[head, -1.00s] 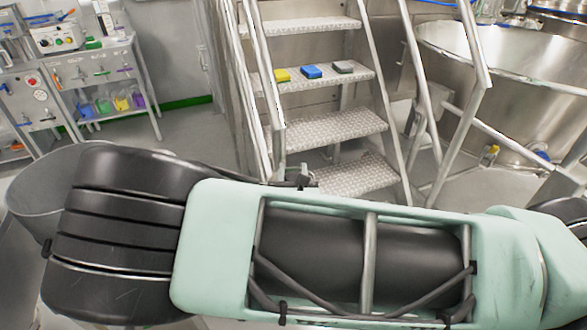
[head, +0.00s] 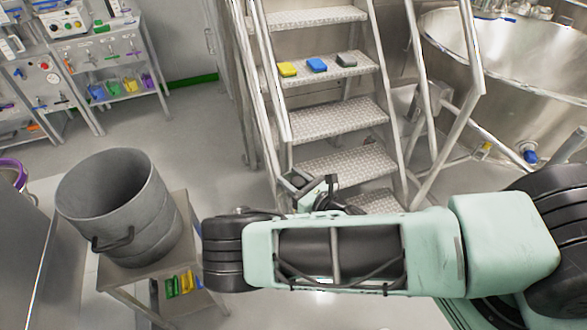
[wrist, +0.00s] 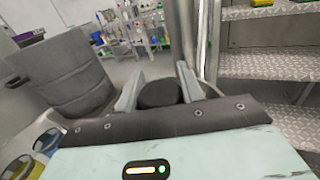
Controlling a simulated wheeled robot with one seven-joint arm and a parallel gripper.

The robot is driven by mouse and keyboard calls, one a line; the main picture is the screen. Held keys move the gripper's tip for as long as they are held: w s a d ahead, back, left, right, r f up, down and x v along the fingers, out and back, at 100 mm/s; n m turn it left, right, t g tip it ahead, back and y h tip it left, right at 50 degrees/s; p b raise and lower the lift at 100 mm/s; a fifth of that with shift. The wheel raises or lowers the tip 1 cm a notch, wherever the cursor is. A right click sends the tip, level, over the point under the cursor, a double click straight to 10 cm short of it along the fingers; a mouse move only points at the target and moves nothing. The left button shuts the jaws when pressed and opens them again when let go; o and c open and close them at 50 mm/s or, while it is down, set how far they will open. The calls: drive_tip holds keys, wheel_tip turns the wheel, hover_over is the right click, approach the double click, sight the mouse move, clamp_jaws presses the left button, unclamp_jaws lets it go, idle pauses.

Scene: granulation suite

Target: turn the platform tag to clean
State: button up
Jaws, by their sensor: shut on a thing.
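My gripper (wrist: 158,82) has its two pale fingers on either side of a dark rounded piece (wrist: 160,94) in the wrist view, and it is shut on this piece. I cannot tell whether the piece is the platform tag, and no clean marking is readable. In the head view my gripper (head: 318,190) is small and partly hidden behind my arm, at the foot of the metal stairs (head: 338,118), near the left handrail (head: 266,85). No platform tag can be made out clearly in either view.
A grey pot (head: 120,215) stands on a small metal table (head: 140,275) at left. Yellow (head: 287,69), blue (head: 317,65) and grey-green (head: 347,59) blocks lie on a stair tread. A large steel vessel (head: 510,65) is at right. Floor between shelves and stairs is clear.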

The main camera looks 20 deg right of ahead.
drive_tip(key=shift+n+g+y+p, duration=0.4)
drive_tip(key=shift+n+y+p, duration=0.1)
drive_tip(key=shift+y, duration=0.2)
drive_tip(key=o, duration=1)
